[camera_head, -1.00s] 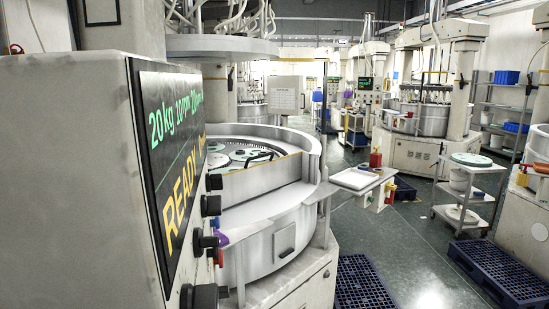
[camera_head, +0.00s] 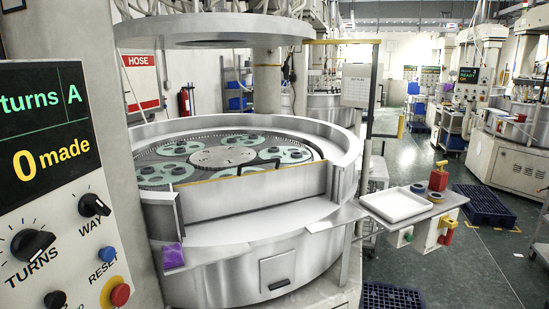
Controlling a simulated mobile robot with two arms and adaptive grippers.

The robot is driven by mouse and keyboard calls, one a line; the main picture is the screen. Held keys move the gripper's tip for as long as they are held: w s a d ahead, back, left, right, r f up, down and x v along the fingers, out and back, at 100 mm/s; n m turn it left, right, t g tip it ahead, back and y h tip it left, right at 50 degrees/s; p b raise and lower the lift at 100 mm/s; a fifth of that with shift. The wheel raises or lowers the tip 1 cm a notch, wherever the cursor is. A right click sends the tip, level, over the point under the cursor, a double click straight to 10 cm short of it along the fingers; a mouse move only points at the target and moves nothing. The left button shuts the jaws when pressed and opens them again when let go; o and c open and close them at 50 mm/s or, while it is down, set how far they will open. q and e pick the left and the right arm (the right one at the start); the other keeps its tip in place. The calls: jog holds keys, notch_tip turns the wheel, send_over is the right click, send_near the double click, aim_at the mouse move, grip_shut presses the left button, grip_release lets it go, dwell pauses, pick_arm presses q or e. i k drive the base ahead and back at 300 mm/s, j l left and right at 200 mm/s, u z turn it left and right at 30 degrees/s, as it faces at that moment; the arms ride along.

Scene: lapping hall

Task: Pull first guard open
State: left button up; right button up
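The first guard (camera_head: 250,194) looks to be the flat grey panel with a yellow top edge at the front of the nearest lapping machine (camera_head: 225,262). It stands upright across the gap in the round metal rim. A dark bent bar (camera_head: 246,168) shows just behind its top edge; I cannot tell if it belongs to the guard. Behind the panel lies the lapping plate (camera_head: 150,157) with several green discs. Neither of my grippers is in view.
A control panel (camera_head: 60,190) with knobs and buttons stands close at left. A side table with a white tray (camera_head: 395,204) juts out right of the machine. A blue pallet (camera_head: 392,297) lies on the floor at the bottom. Open floor (camera_head: 470,262) is at right.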

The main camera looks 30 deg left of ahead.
aim_at(208, 200)
jog(key=i+u, duration=0.3)
jog(key=i, duration=0.8)
jog(key=i+j+u, duration=0.1)
jog(key=j, duration=0.2)
jog(key=i+j, duration=0.2)
jog(key=i+j+u, duration=0.15)
jog(key=j, duration=0.25)
